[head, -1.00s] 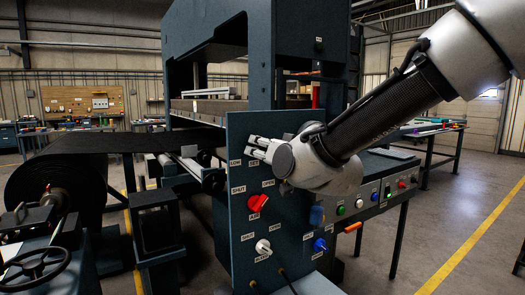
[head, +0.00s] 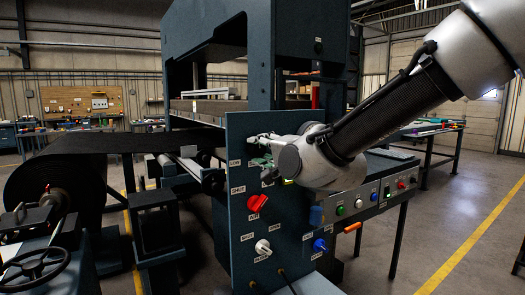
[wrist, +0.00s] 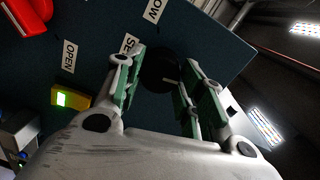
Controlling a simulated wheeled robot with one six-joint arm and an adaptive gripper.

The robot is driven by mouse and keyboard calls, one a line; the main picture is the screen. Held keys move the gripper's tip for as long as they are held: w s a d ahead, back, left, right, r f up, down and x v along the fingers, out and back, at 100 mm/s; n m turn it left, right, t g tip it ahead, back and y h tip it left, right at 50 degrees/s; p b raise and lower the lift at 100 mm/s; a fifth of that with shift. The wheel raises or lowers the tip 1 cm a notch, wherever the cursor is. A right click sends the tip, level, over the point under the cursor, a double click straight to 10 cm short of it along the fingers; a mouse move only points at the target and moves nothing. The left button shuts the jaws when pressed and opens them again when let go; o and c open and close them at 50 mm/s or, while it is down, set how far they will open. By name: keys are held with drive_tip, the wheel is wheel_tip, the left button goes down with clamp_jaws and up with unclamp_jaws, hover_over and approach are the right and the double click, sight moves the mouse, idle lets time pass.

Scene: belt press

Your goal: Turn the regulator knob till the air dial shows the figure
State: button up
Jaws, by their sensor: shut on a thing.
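The regulator knob (wrist: 158,68) is round and black, with a short pale mark, and stands on the dark panel by the LOW and SET labels in the wrist view. My gripper (wrist: 160,88) is shut on the knob, one green-padded finger on each side. In the head view my gripper (head: 258,150) is at the panel's upper part and hides the knob. No air dial with a readable figure shows. A yellow box with a small lit face (wrist: 66,98) sits by the OPEN label, too small to read.
The panel (head: 240,220) also bears a red valve handle (head: 257,202) below my gripper, a white knob (head: 263,247) and a blue knob (head: 319,245). A push-button console (head: 372,195) is at the right.

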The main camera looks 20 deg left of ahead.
drive_tip(key=m, duration=0.6)
drive_tip(key=shift+f, duration=0.1)
drive_tip(key=shift+m, duration=0.3)
idle(0.4)
drive_tip(key=o, duration=1)
drive_tip(key=v, duration=1.2)
drive_tip(key=shift+w+d, duration=0.2)
